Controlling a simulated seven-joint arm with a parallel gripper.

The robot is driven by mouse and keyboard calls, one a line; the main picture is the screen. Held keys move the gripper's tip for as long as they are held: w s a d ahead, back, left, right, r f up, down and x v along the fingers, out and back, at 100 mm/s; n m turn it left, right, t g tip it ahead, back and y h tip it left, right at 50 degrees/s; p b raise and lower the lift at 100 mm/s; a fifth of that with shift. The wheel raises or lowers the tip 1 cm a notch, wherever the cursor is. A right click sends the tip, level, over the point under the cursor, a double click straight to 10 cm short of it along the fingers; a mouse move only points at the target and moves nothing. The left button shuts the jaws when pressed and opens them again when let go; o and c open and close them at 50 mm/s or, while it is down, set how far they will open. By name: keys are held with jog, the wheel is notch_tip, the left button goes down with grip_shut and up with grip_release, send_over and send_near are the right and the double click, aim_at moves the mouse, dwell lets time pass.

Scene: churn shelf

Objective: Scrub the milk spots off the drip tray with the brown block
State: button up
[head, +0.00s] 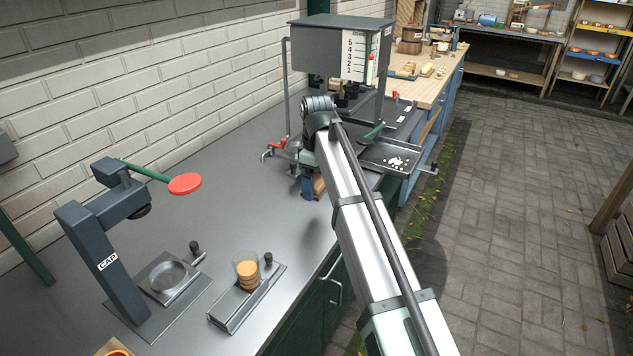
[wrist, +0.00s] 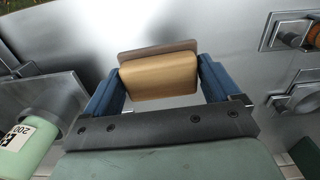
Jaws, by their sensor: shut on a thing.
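The brown block (wrist: 158,75) is between the two blue fingers of my gripper (wrist: 160,88) in the wrist view, and the jaws are shut on it. It has a tan body and a darker brown layer along its far edge. In the head view my gripper (head: 312,186) is low over the grey counter, just left of the drip tray, and the block (head: 320,186) shows partly beside the finger. The drip tray (head: 402,170) is dark and sits under the grey tank at the counter's edge. White milk spots (head: 396,162) lie on it.
The grey tank (head: 335,50) with a number scale stands above the tray. A capping press (head: 105,255) marked CAP, with a red-ended lever, stands at the left. A holder with a jar of orange discs (head: 247,272) is near the front edge. The counter (head: 225,190) between is clear.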

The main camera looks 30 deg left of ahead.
jog(key=shift+c, duration=0.9)
jog(key=w+d+f+m, duration=0.1)
jog(key=w+d+m, duration=0.1)
jog(key=w+d, duration=0.7)
jog(key=m, duration=1.6)
send_over(399, 157)
jog(key=shift+s+a+f, duration=0.1)
jog(key=shift+s+f, duration=0.05)
jog(key=shift+f, duration=1.5)
jog(key=shift+s+f, duration=0.1)
jog(key=shift+f, duration=1.5)
jog(key=shift+s+f, duration=0.75)
jog(key=shift+f, duration=0.15)
jog(key=shift+c, duration=0.4)
jog(key=shift+s, duration=3)
jog(key=shift+w, duration=4)
jog(key=shift+s+d, duration=0.25)
jog(key=shift+s, duration=3.7)
jog(key=shift+w, duration=3.9)
notch_tip(399, 157, up, 8)
jog(key=shift+s+r, duration=0.15)
jog(key=shift+r, duration=0.05)
